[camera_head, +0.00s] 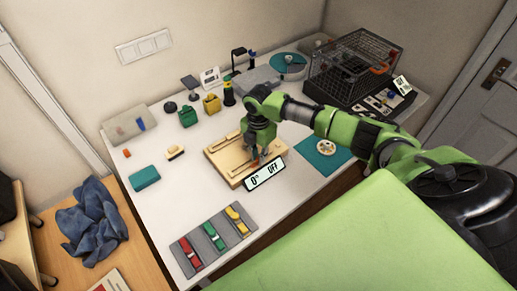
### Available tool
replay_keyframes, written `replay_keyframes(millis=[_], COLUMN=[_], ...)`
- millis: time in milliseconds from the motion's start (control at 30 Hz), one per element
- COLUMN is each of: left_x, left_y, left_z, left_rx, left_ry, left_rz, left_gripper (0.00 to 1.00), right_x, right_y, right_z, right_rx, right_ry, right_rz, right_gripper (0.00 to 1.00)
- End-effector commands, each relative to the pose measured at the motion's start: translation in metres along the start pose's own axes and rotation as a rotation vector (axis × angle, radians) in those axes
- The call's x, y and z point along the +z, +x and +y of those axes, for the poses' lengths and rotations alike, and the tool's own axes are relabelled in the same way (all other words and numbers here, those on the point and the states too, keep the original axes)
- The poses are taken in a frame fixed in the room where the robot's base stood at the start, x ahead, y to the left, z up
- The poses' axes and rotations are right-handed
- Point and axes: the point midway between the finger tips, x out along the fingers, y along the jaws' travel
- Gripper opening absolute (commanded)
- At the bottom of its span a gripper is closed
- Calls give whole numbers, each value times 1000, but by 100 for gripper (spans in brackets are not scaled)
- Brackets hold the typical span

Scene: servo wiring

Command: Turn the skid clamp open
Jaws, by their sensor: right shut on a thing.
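The wooden skid (222,149) lies near the middle of the white table. A small orange-red piece, seemingly the clamp's handle (256,162), shows at my right gripper's fingertips. My right gripper (255,156) comes down over the skid from the right and is shut on this piece. The gripper hides most of the clamp. A white sign reading "0° OFF" (264,174) stands at the skid's front edge. My left gripper is not in view.
A grey tray (189,241) with red, green and yellow pieces lies in front. A teal mat (325,160) is right of the skid. A wire cage (352,64) stands at the back right. The table's left front is mostly clear.

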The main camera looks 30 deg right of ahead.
Motion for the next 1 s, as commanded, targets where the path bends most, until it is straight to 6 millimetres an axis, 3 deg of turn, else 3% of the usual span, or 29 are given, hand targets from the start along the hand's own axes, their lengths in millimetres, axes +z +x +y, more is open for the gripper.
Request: replay_keyframes(millis=[167,200,267,667,767,1000], left_x=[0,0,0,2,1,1], left_y=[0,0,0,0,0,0], left_z=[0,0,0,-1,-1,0], left_rx=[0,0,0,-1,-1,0], left_ry=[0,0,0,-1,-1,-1], left_rz=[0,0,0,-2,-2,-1], left_gripper=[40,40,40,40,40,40], right_x=[0,0,0,0,0,1], right_y=[-1,-1,-1,-5,-17,-68], right_z=[1,1,1,1,1,1], right_rx=[3,3,3,2,3,5], right_ry=[-1,-1,-1,0,-1,-1], right_rz=[0,0,0,-1,-1,-3], right_gripper=[0,19,31,31,31,31])
